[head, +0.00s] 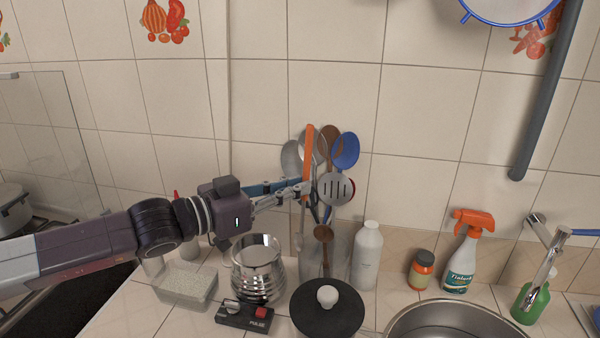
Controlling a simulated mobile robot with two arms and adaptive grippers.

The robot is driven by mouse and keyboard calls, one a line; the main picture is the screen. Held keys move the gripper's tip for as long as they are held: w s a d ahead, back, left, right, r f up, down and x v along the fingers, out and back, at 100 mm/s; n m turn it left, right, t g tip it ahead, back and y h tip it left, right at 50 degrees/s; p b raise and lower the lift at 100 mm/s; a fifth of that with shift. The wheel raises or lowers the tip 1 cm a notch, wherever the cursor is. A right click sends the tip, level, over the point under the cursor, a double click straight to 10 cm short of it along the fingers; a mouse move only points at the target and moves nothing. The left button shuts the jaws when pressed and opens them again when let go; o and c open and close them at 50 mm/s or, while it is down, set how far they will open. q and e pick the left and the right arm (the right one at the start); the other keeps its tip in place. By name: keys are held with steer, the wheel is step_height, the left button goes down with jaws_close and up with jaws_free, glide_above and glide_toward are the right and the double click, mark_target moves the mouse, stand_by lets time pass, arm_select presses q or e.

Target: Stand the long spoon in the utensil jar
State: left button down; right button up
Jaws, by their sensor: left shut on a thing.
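My left gripper (306,188) comes in from the left and is shut at the upright utensils above the jar. It appears shut on a long spoon with an orange handle (308,143), held nearly upright. The spoon's thin shaft runs down below the fingers to the jar's left side; whether its end is inside the jar or in front of it I cannot tell. The clear utensil jar (342,262) stands by the back wall. A wooden spoon (323,236), a slotted spoon (335,188), a blue spoon (346,150) and other utensils stand in or above it, partly overlapping.
A blender base with a ribbed steel cup (258,268) and a black lid (327,310) stand in front. A white bottle (367,256) is close right of the jar. An orange jar (421,270), spray bottle (463,252) and sink (455,318) are further right.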

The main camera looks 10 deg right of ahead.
arm_select(q)
steer(key=shift+d+r+m+g+h, duration=0.55)
steer(key=shift+r+h, duration=0.15)
steer(key=shift+r, duration=0.55)
steer(key=b, duration=0.6)
glide_above(299, 235)
steer(key=s, duration=0.1)
step_height(299, 235, down, 8)
steer(key=r, duration=0.1)
step_height(299, 235, down, 7)
steer(key=b, duration=0.6)
steer(key=shift+s+b, duration=0.15)
steer(key=shift+b, duration=0.2)
steer(key=c, duration=1.9)
jaws_free()
steer(key=shift+a, duration=0.15)
steer(key=v, duration=1.1)
steer(key=shift+s+a, duration=0.25)
steer(key=shift+a, duration=0.1)
